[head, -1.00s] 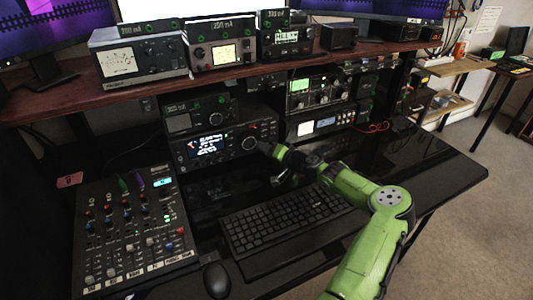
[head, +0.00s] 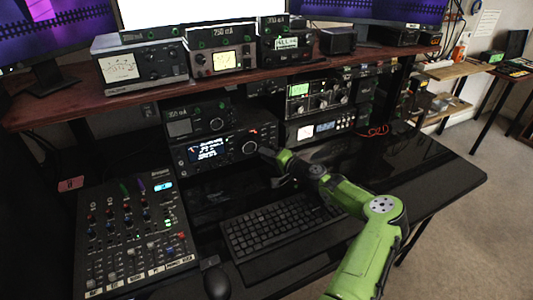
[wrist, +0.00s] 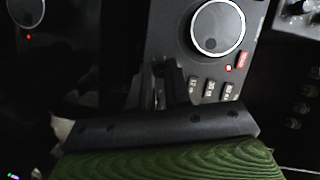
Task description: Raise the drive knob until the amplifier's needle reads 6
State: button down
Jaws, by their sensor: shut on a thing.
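The dark radio (head: 213,152) with a lit display stands on the desk under the shelf. My gripper (head: 266,154) is at the right part of its front, just beside the large tuning knob (head: 250,147). In the wrist view my gripper (wrist: 163,82) is shut, left of and below that large knob (wrist: 218,28). It holds a small knob, taken to be the drive knob, which the fingers hide. Two needle meters stand on the shelf: a white dial (head: 119,67) at left and a cream dial (head: 224,61) beside it. Their needle readings are too small to tell.
More radio units (head: 318,92) stand right of my gripper. The shelf (head: 195,90) overhangs the radio. The desk's right end is clear.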

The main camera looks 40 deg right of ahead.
jog(key=shift+m, duration=0.4)
jog(key=c, duration=1.1)
grip_release()
jog(key=shift+s, duration=0.1)
jog(key=s+p, duration=0.1)
jog(key=s, duration=0.4)
jog(key=s+d+r+p, duration=0.1)
jog(key=s, duration=0.4)
jog(key=s+p, duration=0.1)
jog(key=s, duration=0.4)
jog(key=shift+s+d+r+p, duration=0.2)
jog(key=shift+s+d+p, duration=0.05)
jog(key=shift+d+p, duration=0.1)
